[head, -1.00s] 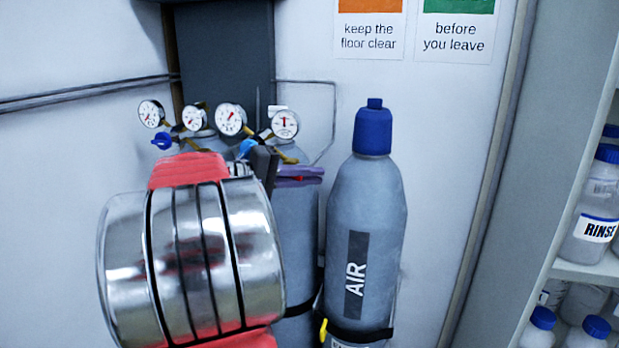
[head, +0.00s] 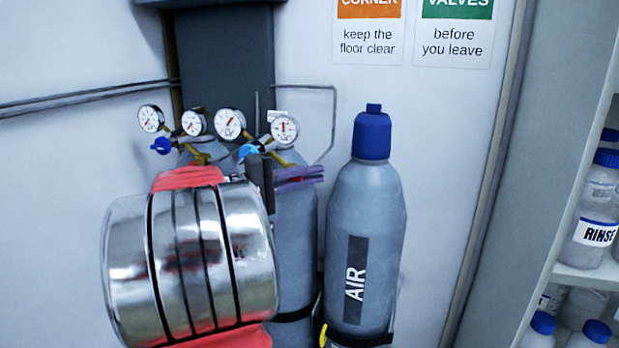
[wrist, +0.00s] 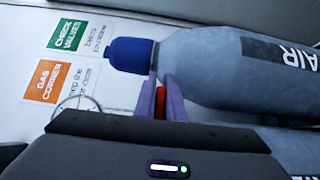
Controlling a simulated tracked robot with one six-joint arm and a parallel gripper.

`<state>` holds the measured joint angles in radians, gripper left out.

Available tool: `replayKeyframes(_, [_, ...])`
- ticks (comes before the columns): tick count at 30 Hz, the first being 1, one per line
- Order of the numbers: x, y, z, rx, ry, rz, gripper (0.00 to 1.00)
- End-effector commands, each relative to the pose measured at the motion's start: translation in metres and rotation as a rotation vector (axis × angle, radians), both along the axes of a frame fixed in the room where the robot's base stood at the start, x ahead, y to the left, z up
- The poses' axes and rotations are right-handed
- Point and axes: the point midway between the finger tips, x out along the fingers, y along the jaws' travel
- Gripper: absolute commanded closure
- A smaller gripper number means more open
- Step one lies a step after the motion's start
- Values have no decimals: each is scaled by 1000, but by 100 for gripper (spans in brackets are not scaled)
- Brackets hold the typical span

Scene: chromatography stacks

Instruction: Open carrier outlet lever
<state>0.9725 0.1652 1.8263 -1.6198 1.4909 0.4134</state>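My gripper (head: 300,178) has two purple fingers and is in front of the grey cylinder behind my arm, just left of the AIR cylinder's neck. In the wrist view, the fingers (wrist: 162,100) lie close on both sides of a narrow red piece (wrist: 160,103), which looks like a lever. The gripper appears shut on it. In the head view, the red piece is barely visible between the fingers. Blue handles (head: 162,146) (head: 249,151) show near the regulators. My arm hides much of the cylinders and fittings, and I cannot read which outlet the red piece belongs to.
Several dial gauges (head: 230,123) stand above the rear cylinders. The AIR cylinder (head: 378,210) with a blue cap (head: 373,132) is strapped close on the right. Wall pipes run behind. A shelf with bottles (head: 595,205) is at far right.

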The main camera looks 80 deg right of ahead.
Motion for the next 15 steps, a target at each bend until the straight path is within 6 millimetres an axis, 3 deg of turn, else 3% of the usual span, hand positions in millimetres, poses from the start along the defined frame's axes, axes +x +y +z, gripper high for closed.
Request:
replayKeyframes(8, [0,0,-2,4,0,0,72])
replayKeyframes(15, [1,0,-1,3,0,1,72])
